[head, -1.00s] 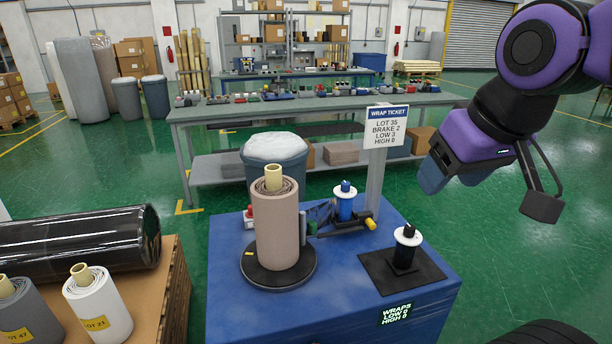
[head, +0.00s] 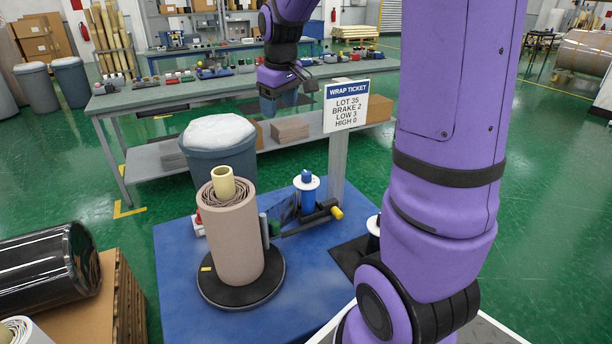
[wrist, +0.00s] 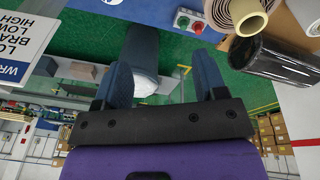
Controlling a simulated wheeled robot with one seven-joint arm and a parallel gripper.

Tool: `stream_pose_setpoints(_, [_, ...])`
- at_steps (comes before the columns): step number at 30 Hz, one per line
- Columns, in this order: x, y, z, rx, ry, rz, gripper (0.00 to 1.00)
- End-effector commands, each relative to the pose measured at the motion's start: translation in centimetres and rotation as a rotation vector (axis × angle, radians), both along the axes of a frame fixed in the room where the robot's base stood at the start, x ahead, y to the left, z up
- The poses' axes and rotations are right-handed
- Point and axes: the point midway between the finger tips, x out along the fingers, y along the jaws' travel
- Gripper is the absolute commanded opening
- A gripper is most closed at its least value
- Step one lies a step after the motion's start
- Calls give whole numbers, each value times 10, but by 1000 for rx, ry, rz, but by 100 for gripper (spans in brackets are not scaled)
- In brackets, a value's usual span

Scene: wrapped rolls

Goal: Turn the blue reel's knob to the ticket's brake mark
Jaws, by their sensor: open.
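The blue reel (head: 308,196) stands upright on the blue machine top, with a white disc and a blue knob (head: 307,177) on its upper end. I cannot read the knob's setting. The wrap ticket (head: 346,104) stands on a grey post behind the reel and reads LOT 35, BRAKE 2, LOW 3, HIGH 0. My gripper (head: 283,98) is above and behind the reel, left of the ticket, well apart from the knob. In the wrist view its two fingers (wrist: 165,82) are spread with nothing held. Part of the ticket (wrist: 22,40) shows there at upper left.
A beige wrapped roll (head: 236,238) stands on a black turntable (head: 214,289) left of the reel. A second reel (head: 374,227) is mostly hidden behind my arm. A white-topped bin (head: 217,133) and a long bench (head: 190,105) stand behind. A black roll (head: 40,270) lies at left.

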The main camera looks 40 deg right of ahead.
Motion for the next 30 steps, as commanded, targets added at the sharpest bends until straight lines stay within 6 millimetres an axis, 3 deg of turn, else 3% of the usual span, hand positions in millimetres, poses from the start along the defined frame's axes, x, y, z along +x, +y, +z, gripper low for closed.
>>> stream_pose_setpoints(6, [48, -58, -62, 6, 76, 42, 65])
stream_pose_setpoints(16, [88, -141, -169, 33, 164, 111, 65])
stream_pose_setpoints(21, [92, -163, -203, 44, 185, 133, 65])
stream_pose_setpoints(30, [94, -171, -229, 48, 193, 143, 65])
